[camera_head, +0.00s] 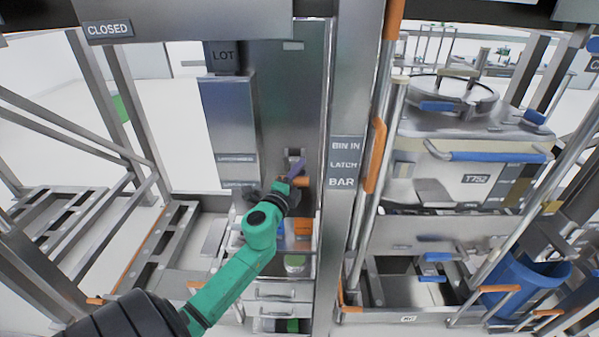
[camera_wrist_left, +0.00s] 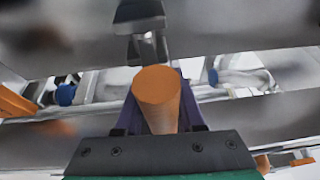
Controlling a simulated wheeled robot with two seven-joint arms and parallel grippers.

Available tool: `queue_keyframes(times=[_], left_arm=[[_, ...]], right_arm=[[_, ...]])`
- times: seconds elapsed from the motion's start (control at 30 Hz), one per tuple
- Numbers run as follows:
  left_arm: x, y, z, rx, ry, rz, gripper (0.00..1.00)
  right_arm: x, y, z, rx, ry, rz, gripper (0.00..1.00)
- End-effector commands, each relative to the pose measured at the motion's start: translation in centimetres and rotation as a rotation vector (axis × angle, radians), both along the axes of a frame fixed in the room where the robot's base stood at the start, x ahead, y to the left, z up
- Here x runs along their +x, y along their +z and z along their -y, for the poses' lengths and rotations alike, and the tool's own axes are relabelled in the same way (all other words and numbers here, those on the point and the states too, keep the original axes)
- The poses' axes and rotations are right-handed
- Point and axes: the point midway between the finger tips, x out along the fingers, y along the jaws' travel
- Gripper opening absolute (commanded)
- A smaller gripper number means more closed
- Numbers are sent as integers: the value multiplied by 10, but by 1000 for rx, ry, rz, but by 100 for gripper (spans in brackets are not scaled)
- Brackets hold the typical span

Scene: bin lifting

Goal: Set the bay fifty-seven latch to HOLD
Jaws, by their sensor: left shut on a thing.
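My green left arm reaches up to the grey post in the head view. Its left gripper (camera_head: 294,177) is at an orange latch handle (camera_head: 301,182) on the post's face, left of the labels "BIN IN", "LATCH" and "BAR" (camera_head: 343,182). In the left wrist view the orange round handle (camera_wrist_left: 156,88) stands between the two purple fingers, and the gripper is shut on it. A dark block on a metal stem (camera_wrist_left: 140,20) is just beyond the handle. I cannot read a HOLD mark or a bay number. My right gripper is not in view.
A steel bin marked T752 (camera_head: 475,180) stands in the frame at the right, beside upright rails with orange grips. Drawers (camera_head: 285,291) are below. A blue tub (camera_head: 525,283) is at lower right.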

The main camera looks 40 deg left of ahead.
Motion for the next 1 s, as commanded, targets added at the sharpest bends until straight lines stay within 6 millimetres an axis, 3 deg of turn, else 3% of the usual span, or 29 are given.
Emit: queue_keyframes(times=[0.03,0.5,0.53,0.6,1.0], left_arm=[[0,12,-3,13,6,18,0],[0,12,-3,13,6,18,0],[0,12,-3,13,6,18,42],[0,11,-3,11,6,17,64],[-5,3,0,4,3,6,64]], right_arm=[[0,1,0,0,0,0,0],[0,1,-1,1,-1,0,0],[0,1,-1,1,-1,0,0],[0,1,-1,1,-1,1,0],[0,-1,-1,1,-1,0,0]])
